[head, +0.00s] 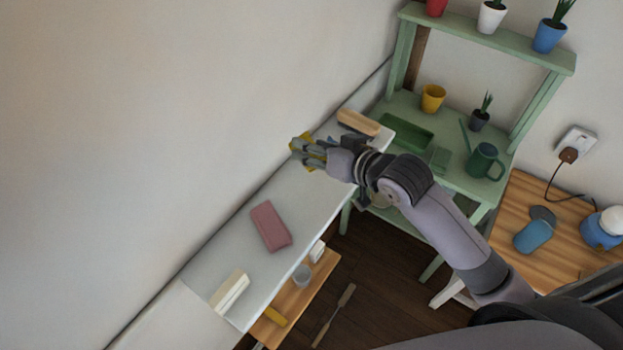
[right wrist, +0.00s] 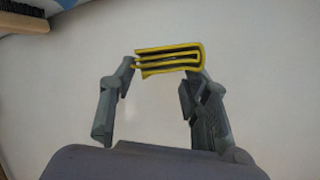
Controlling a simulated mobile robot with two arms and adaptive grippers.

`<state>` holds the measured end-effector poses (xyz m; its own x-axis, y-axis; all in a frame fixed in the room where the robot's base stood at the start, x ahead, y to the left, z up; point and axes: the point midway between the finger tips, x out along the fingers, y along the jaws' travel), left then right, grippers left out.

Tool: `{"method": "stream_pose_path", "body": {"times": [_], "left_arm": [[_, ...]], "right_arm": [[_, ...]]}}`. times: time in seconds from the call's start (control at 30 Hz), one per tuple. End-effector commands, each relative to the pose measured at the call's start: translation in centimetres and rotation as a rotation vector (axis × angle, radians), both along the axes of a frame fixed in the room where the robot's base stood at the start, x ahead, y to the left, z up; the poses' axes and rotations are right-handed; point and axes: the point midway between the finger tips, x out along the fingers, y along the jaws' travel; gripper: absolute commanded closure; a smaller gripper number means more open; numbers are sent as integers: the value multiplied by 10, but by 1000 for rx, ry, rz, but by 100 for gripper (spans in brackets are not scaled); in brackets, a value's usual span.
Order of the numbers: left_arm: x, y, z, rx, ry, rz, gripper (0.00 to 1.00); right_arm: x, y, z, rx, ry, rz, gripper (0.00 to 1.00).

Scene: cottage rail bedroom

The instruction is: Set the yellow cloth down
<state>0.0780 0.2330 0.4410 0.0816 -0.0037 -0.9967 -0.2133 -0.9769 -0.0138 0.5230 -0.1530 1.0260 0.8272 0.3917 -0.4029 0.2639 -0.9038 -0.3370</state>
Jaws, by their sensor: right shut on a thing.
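The yellow cloth (right wrist: 170,58) is folded in layers and sits between the fingertips of my right gripper (right wrist: 165,68) in the right wrist view. In the head view only a small part of the cloth (head: 296,149) shows beside the right gripper (head: 305,153), which hides most of it. The right gripper is shut on the cloth over the white shelf top (head: 225,253), near the wall. I cannot tell whether the cloth touches the surface. My left gripper is not in view.
A pink folded cloth (head: 270,226), a cream block (head: 229,291) and a wooden brush (head: 358,122) lie on the white top. A green plant stand (head: 455,168) adjoins at right. A wooden lower shelf (head: 300,297) is below.

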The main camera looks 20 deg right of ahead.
Motion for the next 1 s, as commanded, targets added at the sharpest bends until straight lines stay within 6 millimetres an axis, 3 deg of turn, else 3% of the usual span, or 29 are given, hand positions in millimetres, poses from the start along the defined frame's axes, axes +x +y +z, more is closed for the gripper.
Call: {"method": "stream_pose_path", "body": {"times": [0.03,0.2,0.47,0.63,1.0], "left_arm": [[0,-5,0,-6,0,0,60],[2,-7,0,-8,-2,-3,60],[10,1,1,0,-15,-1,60],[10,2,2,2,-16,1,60],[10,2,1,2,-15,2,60]], "right_arm": [[0,0,-16,0,7,-1,79],[0,0,-52,1,3,-1,79],[0,1,-78,0,1,0,79],[0,0,-104,-1,1,-1,79],[0,1,-112,0,-2,1,79]]}}
